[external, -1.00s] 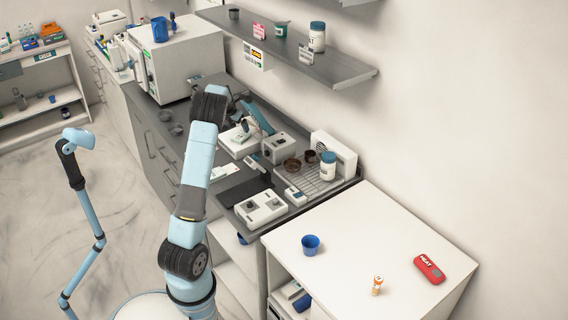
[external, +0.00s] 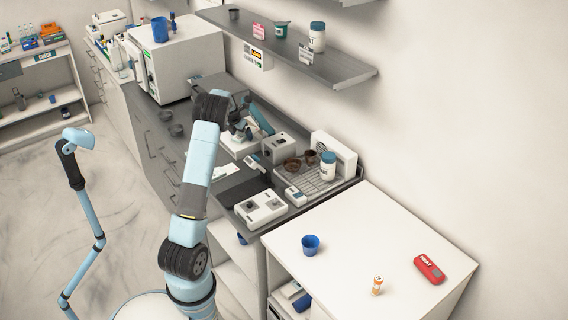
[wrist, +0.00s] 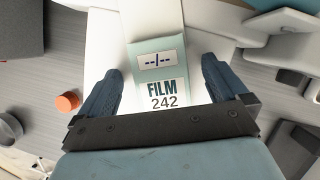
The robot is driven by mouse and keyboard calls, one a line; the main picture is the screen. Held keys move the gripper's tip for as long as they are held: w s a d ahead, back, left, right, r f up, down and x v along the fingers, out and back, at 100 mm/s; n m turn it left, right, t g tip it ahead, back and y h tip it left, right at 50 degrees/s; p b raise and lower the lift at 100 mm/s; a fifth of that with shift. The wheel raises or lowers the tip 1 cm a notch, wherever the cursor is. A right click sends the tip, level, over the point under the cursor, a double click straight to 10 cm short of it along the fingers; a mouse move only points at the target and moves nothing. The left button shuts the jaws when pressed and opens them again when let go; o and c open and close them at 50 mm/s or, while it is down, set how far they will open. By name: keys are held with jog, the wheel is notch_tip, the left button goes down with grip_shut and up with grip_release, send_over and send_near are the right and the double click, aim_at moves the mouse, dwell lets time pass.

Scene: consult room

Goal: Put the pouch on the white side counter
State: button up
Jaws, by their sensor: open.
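The pouch (wrist: 160,75) is pale green with a white label reading FILM 242. In the wrist view it lies between the two dark blue fingers of my gripper (wrist: 164,70), which is open with a gap visible on both sides of the pouch. In the external view my gripper is mostly hidden behind my arm, over the dark bench; I cannot clearly make out the pouch there. The white side counter (external: 355,225) stands at the front right.
The side counter holds a blue cup (external: 311,245), a small orange-and-white vial (external: 377,286) and a red HEAT pack (external: 429,269); its middle is clear.

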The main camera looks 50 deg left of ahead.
aim_at(241, 135)
jog(key=shift+s+f, duration=0.1)
jog(key=c, duration=1.2)
jog(key=shift+r, duration=1.65)
jog(key=shift+s+d+r, duration=0.1)
jog(key=shift+s+r, duration=0.05)
jog(key=shift+r, duration=0.1)
jog(key=s+d, duration=0.2)
jog(key=s, duration=0.3)
jog(key=s+d, duration=0.2)
jog(key=s, duration=0.3)
jog(key=s+d, duration=0.2)
jog(key=s, duration=0.4)
jog(key=shift+s+d, duration=0.1)
jog(key=shift+d, duration=0.25)
